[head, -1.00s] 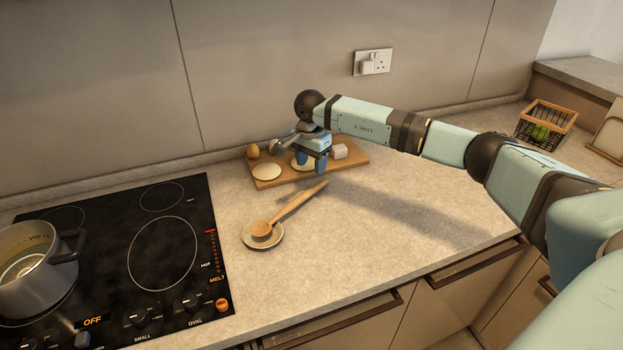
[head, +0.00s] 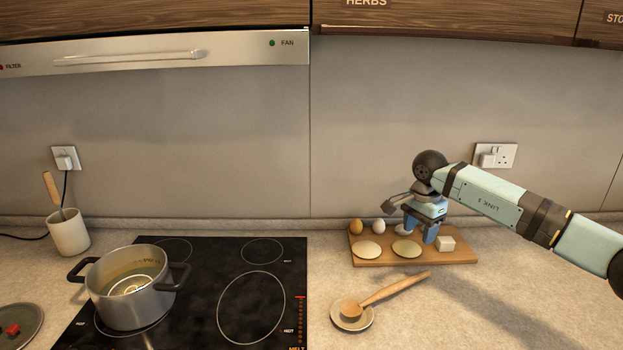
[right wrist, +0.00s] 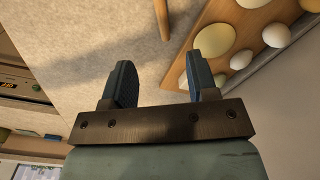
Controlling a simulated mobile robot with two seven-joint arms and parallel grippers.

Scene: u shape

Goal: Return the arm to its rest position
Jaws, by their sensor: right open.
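My right arm comes in from the right in the head view. Its gripper (head: 422,230) points down over the wooden board (head: 462,259), above the food on it. In the right wrist view the two blue fingers (right wrist: 160,85) stand apart with nothing between them, so it is open and empty. Whether the fingertips touch the board is hard to tell in the head view; in the wrist view they appear clear of it. My left gripper is not in view.
A wooden spoon (head: 394,291) rests on a small dish (head: 345,323) in front. A pot (head: 131,299) stands on the black hob (head: 210,300) at left. A cupboard (head: 450,20) hangs above.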

